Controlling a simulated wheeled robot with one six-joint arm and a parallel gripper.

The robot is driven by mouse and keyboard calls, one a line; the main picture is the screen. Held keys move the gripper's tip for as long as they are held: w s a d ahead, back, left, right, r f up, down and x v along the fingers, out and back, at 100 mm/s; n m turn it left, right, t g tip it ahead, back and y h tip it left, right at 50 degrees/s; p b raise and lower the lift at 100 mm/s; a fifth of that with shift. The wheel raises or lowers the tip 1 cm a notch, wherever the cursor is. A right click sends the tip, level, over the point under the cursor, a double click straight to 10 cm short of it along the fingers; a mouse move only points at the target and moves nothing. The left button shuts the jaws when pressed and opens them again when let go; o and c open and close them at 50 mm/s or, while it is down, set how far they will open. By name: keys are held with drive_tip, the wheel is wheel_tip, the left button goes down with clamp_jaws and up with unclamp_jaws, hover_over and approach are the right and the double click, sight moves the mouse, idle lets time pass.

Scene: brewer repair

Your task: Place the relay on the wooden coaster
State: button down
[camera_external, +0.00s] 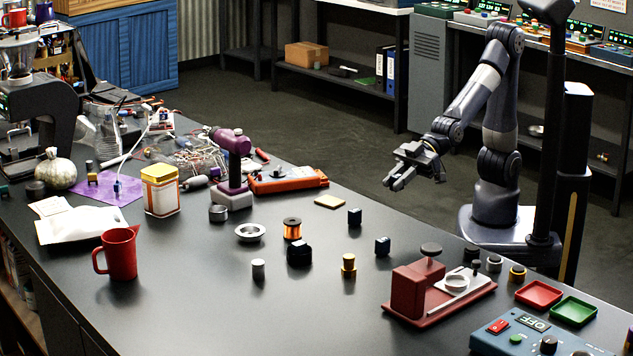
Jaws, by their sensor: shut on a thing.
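My gripper (395,181) is in the air beyond the table's far edge, right of the coaster and higher in the picture. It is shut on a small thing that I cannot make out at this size. I cannot tell whether either is a relay.
A red fixture (440,287) stands at the right.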

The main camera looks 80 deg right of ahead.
drive_tip(key=w+d+r+m+h+p, duration=0.1)
drive_tip(key=w+d+r+p, duration=0.15)
drive_tip(key=w, duration=0.35)
drive_tip(key=w+d+r+p, duration=0.1)
drive_tip(key=w+d+p, duration=0.1)
drive_tip(key=w+d, duration=0.25)
drive_tip(key=p, duration=0.3)
hover_over(330, 200)
wheel_tip(330, 200, down, 2)
wheel_tip(330, 200, down, 10)
drive_tip(key=shift+a+f+b, duration=0.1)
drive_tip(key=shift+f+b, duration=0.1)
drive_tip(key=shift+b, duration=0.85)
drive_tip(key=shift+f, duration=0.2)
drive_tip(key=c, duration=1.3)
unclamp_jaws()
drive_tip(key=shift+r, duration=0.1)
drive_tip(key=shift+r, duration=0.15)
drive_tip(key=v, duration=1.2)
drive_tip(key=shift+f, duration=0.25)
